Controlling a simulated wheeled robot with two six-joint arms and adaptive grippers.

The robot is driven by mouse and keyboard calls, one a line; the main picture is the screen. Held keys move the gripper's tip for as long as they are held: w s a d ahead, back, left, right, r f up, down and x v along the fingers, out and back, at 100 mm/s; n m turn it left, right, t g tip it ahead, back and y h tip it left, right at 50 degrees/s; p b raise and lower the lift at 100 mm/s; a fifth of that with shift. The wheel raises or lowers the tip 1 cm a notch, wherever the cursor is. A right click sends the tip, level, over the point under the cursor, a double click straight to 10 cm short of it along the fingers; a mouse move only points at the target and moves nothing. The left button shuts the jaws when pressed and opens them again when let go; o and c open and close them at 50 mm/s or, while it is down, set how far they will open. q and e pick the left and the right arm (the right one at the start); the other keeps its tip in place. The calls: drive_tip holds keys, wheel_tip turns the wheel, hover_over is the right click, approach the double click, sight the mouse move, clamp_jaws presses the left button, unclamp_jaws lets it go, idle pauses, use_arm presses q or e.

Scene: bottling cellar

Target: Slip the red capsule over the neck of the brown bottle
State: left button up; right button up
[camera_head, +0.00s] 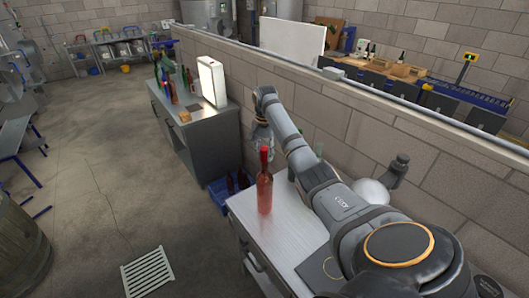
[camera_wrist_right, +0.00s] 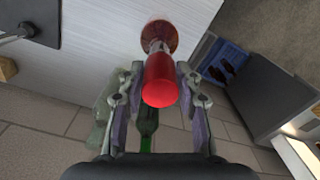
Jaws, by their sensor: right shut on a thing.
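The brown bottle (camera_head: 264,192), reddish-brown in this light, stands upright near the left edge of the steel bench. The red capsule (camera_head: 264,153) is at the top of its neck, in line with it. My right gripper (camera_head: 262,143) comes down at the bottle's top. In the right wrist view, my right gripper (camera_wrist_right: 158,78) is shut on the red capsule (camera_wrist_right: 161,85), with the bottle (camera_wrist_right: 160,33) lined up beyond it. How far the capsule covers the neck cannot be told. My left gripper is in neither view.
The steel bench top (camera_head: 290,250) is bare in front of the bottle. A green bottle (camera_wrist_right: 147,120) and a pale one (camera_wrist_right: 106,112) are close by the gripper in the wrist view. A blue crate (camera_head: 217,197) stands on the floor left of the bench. A block wall (camera_head: 345,125) runs behind.

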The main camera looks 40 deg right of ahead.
sight(265, 159)
drive_tip(key=shift+f, duration=0.15)
drive_tip(key=shift+f, duration=0.45)
drive_tip(key=shift+f, duration=0.2)
drive_tip(key=shift+f, duration=0.4)
drive_tip(key=shift+f, duration=0.1)
drive_tip(key=shift+f, duration=0.5)
drive_tip(key=o, duration=0.7)
